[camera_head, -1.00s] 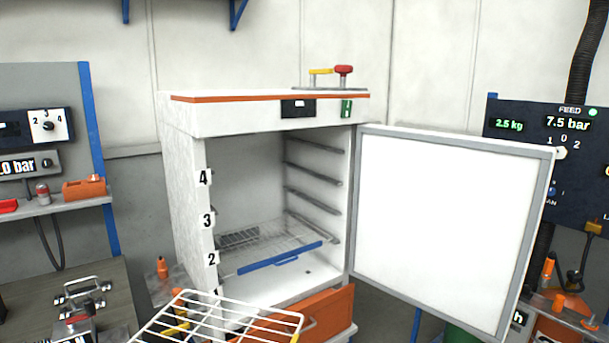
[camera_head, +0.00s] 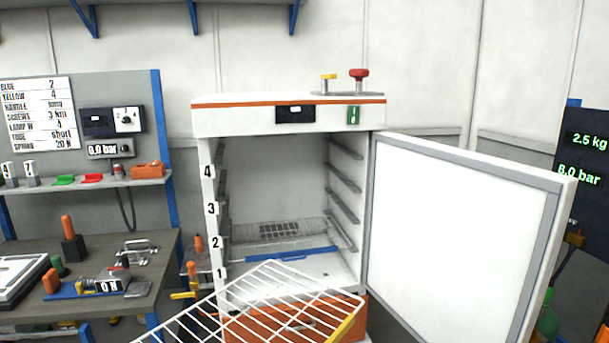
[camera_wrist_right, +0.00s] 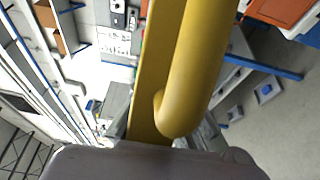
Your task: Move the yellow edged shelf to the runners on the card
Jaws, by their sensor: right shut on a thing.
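The yellow edged shelf (camera_head: 262,305), a white wire rack, is held tilted in front of the open white cabinet (camera_head: 290,117). Its yellow edge (camera_head: 341,328) faces the lower right. In the right wrist view my right gripper (camera_wrist_right: 165,138) is shut on the yellow edge's handle (camera_wrist_right: 190,75). My left gripper is not in view. The card (camera_head: 38,112) on the left panel reads BLUE 2 and YELLOW 4. Runners line the cabinet walls, numbered 1 to 4 from the bottom. A blue edged shelf (camera_head: 292,255) is inside, near label 2; the upper runners are empty.
The cabinet door (camera_head: 460,240) stands wide open to the right. An orange drawer (camera_head: 275,326) is below the opening, partly behind the held shelf. A workbench (camera_head: 150,270) with tools stands at the left. A yellow valve handle (camera_head: 185,295) is beside the cabinet's lower left.

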